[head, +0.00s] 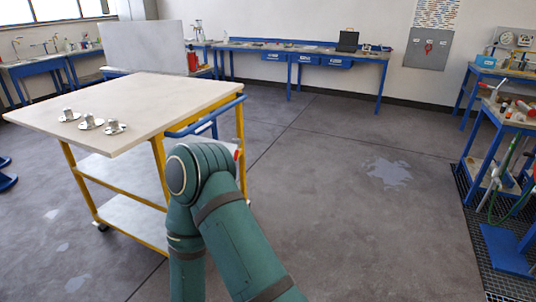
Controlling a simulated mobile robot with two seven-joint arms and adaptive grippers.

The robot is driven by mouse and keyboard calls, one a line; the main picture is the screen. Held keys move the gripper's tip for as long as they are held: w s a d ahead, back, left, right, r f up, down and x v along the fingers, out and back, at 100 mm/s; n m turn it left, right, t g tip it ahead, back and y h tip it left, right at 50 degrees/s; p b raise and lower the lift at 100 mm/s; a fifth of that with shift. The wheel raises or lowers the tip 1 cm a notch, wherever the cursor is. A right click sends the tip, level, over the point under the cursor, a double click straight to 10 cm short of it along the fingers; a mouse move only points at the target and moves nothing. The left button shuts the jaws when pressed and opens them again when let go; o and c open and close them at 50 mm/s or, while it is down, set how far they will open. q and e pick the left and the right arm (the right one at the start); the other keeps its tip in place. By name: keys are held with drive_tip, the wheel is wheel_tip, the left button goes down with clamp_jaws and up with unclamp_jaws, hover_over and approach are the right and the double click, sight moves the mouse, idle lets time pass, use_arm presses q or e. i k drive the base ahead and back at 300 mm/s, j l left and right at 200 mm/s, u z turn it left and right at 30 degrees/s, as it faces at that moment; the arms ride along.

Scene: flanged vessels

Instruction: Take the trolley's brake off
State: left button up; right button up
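The trolley (150,100) stands at left in the head view, with a pale top, a yellow frame, lower shelves and a blue push handle (207,118) on its right side. A small red part (237,153) shows at the handle end, just beside my green arm; I cannot tell whether it is the brake. A dark caster (101,227) shows at the near left leg. My bent arm hides part of the trolley's near right side and its lower parts there. Neither of my grippers is in view.
Three small flanged vessels (90,121) stand on the trolley's near left top. Blue workbenches (300,52) line the back wall. A cluttered blue bench (510,115) and a dark floor grating (500,285) are at right. The floor between is open, with a pale patch (390,172).

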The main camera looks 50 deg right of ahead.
sight(237, 151)
drive_tip(key=i+l+z, duration=0.15)
drive_tip(key=z, duration=1.35)
drive_tip(key=i, duration=0.65)
drive_tip(key=i+j+z, duration=0.15)
drive_tip(key=i, duration=0.5)
drive_tip(key=i+l, duration=0.3)
drive_tip(key=i+l+u, duration=0.15)
drive_tip(key=l, duration=0.25)
drive_tip(key=i+l, duration=0.35)
drive_tip(key=i+l+u, duration=0.15)
drive_tip(key=l, duration=0.3)
drive_tip(key=i, duration=0.1)
